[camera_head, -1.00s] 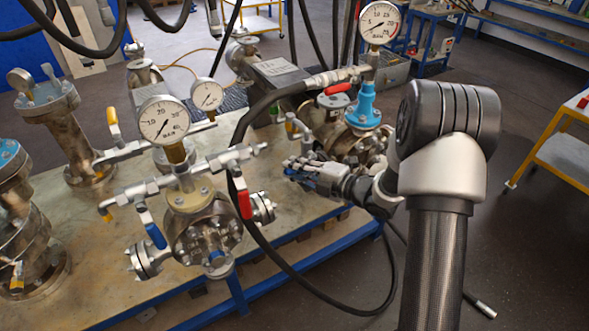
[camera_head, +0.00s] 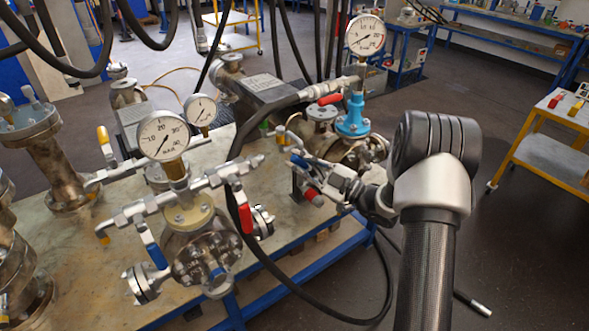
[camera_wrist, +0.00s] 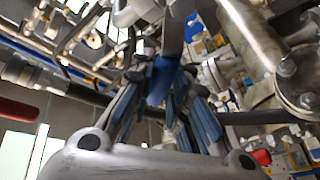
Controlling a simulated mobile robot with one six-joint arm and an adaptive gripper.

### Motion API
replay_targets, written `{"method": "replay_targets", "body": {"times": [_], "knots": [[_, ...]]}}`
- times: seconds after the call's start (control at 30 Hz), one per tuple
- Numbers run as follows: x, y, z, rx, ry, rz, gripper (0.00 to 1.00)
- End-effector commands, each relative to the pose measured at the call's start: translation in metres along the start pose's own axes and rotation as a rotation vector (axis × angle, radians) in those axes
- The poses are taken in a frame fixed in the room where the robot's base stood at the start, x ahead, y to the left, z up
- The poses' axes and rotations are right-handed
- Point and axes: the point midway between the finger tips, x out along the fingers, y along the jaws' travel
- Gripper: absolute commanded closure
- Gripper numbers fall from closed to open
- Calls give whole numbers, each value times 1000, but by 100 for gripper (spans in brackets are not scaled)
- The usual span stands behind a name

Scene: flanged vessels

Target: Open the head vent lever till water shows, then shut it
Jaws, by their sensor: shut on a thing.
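My gripper (camera_head: 302,162) is at the right-hand flanged vessel (camera_head: 345,152), beside its blue neck (camera_head: 353,122). In the wrist view my gripper's blue-padded fingers (camera_wrist: 165,95) are closed around a blue lever-like piece (camera_wrist: 162,78), which looks like the vent lever's grip. The fingers hide much of it, and its exact angle cannot be told. A pressure gauge (camera_head: 365,35) stands on top of this vessel, and a red lever (camera_head: 331,99) lies on the pipe beside the neck. I cannot make out any water at the vent.
A second vessel (camera_head: 198,240) with a gauge (camera_head: 163,136), a blue lever (camera_head: 157,256) and a red lever (camera_head: 246,213) stands left on the bench (camera_head: 95,268). A black hose (camera_head: 285,275) loops in front. A yellow trolley (camera_head: 540,150) stands right, with open floor before it.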

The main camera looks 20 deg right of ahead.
Motion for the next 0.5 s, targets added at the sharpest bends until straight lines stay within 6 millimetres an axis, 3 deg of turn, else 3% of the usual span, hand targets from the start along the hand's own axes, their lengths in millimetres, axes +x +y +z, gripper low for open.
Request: {"method": "replay_targets", "body": {"times": [0.5], "knots": [[-9,31,6,424,92,177,100]]}}
